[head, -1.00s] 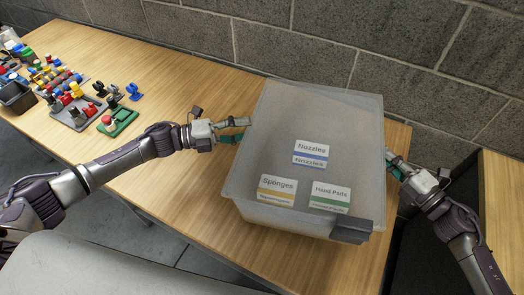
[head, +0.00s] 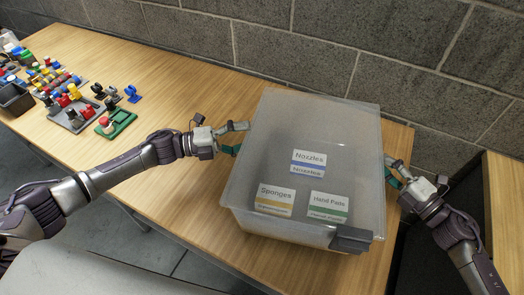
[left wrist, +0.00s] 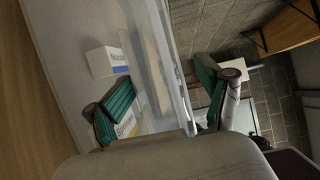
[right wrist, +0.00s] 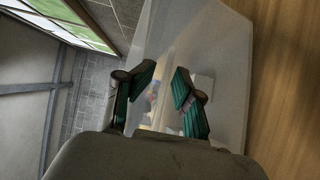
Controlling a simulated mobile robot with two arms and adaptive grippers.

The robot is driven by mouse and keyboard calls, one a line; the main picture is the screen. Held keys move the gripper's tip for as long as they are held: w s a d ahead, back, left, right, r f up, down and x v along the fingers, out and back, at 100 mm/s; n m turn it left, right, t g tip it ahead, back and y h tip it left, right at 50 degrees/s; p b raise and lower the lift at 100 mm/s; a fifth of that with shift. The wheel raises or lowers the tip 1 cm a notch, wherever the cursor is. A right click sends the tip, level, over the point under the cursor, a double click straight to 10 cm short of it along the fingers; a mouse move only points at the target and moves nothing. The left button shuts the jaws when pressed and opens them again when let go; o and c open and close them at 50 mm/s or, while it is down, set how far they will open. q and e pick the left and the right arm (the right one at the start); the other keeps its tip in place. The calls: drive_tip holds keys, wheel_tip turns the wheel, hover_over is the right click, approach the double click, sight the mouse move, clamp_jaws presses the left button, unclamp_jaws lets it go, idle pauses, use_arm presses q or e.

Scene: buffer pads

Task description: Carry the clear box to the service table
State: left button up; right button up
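The clear box (head: 350,130) is a large translucent bin with labels for Nozzles, Sponges and Hand Pads, above the near right end of the wooden table (head: 190,85). Whether its bottom touches the table is hard to tell. My left gripper (head: 238,137) is at its left side; in the left wrist view its teal fingers (left wrist: 163,75) stand on either side of the box's rim. My right gripper (head: 392,171) is at its right side; in the right wrist view its fingers (right wrist: 166,72) close around the rim there. The exact contacts are partly hidden.
Coloured fittings on a grey tray (head: 70,118), a green tray (head: 118,124) and a dark bin (head: 15,99) stand at the table's left. A block wall (head: 330,45) runs behind. Another wooden surface (head: 503,205) lies at the right edge, past a dark gap.

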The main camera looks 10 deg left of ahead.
use_arm(q)
drive_tip(key=shift+w+a, duration=0.1)
use_arm(e)
drive_tip(key=shift+r, duration=0.1)
use_arm(q)
drive_tip(key=v, duration=0.8)
use_arm(e)
drive_tip(key=v, duration=1.2)
